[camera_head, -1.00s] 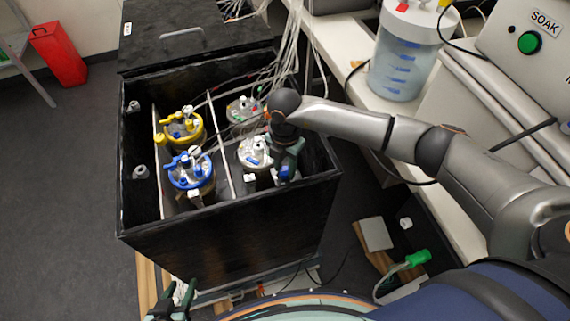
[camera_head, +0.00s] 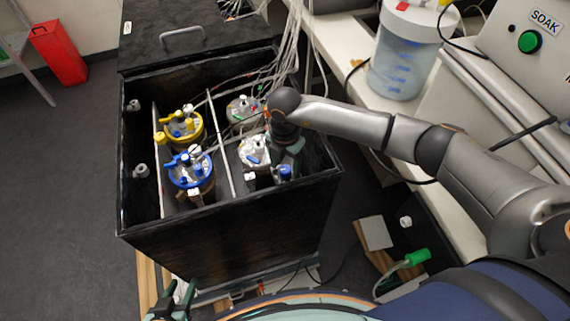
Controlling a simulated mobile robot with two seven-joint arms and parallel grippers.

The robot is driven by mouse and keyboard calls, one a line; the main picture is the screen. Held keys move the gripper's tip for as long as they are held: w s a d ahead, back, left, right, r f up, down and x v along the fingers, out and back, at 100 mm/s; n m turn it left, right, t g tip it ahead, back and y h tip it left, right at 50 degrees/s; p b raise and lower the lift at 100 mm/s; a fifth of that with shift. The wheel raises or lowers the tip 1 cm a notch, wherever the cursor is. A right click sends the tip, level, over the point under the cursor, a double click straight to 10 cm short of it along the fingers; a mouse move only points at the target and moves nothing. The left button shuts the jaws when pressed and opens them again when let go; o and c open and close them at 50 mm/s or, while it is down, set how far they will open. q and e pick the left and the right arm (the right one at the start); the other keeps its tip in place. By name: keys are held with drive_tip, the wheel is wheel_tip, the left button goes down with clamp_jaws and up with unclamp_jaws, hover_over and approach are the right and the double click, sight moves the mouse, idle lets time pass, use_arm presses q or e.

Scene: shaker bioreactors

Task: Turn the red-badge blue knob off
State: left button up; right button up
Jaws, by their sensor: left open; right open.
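Several bioreactor vessels stand in an open black box (camera_head: 225,235). A blue knob (camera_head: 285,172) shows on the front-right side of the box. My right gripper (camera_head: 290,153) is open and reaches down from above, right at this knob; its fingertips are partly hidden by the wrist, so I cannot tell contact. Other small blue parts sit on the blue-ringed vessel (camera_head: 190,170) and the white-topped vessel (camera_head: 255,151). I cannot make out a red badge on any knob. My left gripper (camera_head: 173,300) is open and empty, low in front of the box.
A yellow-ringed vessel (camera_head: 183,127) and a grey-topped vessel (camera_head: 243,110) stand at the back of the box. Tubes and cables run over the back right. The box's raised lid (camera_head: 180,40) is behind. A white bench with a clear tank (camera_head: 403,60) stands right.

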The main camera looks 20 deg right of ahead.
sight(285, 170)
wheel_tip(285, 170, up, 13)
drive_tip(key=shift+f, duration=0.2)
drive_tip(key=shift+s+f, duration=0.1)
idle(0.6)
